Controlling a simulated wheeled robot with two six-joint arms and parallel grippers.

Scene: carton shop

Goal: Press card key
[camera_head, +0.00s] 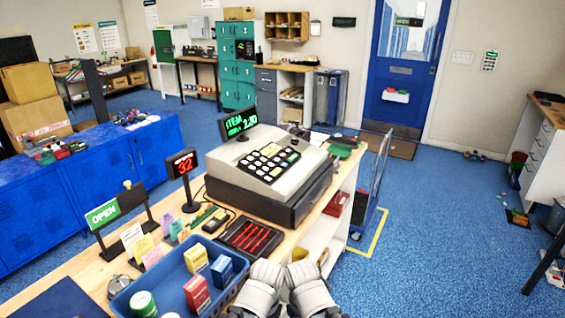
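A cash register (258,165) with a light grey top and a dark drawer base stands on the wooden counter. Its sloped black keypad (268,163) has several pale keys and a few coloured ones; the labels are too small to read, so I cannot tell which is the card key. Its green-lit display (240,122) reads "ITEM" and what looks like 2.30. Two pale grey parts of my arms show at the bottom centre, in front of the counter and apart from the register.
A blue tray (122,299) with small boxes and tins is at the counter's front. Nearby are a black tray of red pens (250,238), a red-lit display (182,164) and an OPEN sign (102,214).

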